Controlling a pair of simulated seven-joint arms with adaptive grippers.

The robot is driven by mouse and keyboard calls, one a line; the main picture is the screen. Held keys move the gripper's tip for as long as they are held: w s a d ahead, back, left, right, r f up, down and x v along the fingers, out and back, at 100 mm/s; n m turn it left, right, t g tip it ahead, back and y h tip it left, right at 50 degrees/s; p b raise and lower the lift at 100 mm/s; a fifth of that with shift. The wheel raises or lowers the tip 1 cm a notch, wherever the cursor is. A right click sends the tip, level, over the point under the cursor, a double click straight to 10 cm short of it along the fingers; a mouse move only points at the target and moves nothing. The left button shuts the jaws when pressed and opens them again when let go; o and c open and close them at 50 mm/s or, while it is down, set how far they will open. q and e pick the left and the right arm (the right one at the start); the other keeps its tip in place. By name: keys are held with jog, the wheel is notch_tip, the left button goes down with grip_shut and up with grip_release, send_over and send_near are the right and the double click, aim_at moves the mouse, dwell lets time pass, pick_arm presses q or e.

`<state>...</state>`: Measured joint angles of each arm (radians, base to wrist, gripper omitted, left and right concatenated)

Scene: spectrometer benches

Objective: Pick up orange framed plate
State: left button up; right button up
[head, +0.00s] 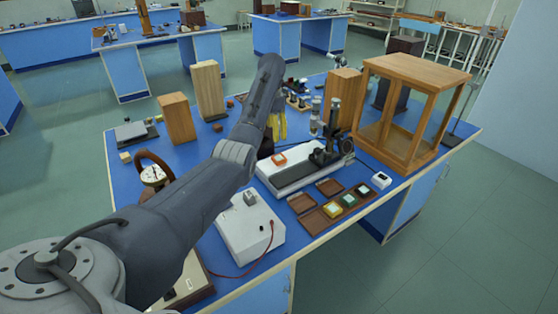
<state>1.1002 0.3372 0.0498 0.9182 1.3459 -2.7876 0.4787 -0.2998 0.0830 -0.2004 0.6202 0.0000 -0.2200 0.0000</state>
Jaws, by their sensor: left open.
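The orange framed plate (279,159) is small and has a pale centre. It lies on the white bed of an instrument (298,178), left of the black upright stand (325,150). My left arm reaches in from the lower left and bends down beyond the plate. The left gripper (272,136) is open and partly hidden behind my own forearm, just behind and left of the plate, apart from it as far as I can see. My right gripper is not in view.
A wooden frame case (412,68) stands at the right, wooden blocks (177,118) at the left. A white box (250,232) with a red cable sits in front.

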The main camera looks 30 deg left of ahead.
aim_at(274, 159)
pick_arm(q)
jog(key=shift+w+f, duration=0.1)
jog(key=shift+f, duration=6.7)
jog(key=shift+c, duration=0.4)
jog(key=shift+d, duration=0.1)
jog(key=c, duration=1.2)
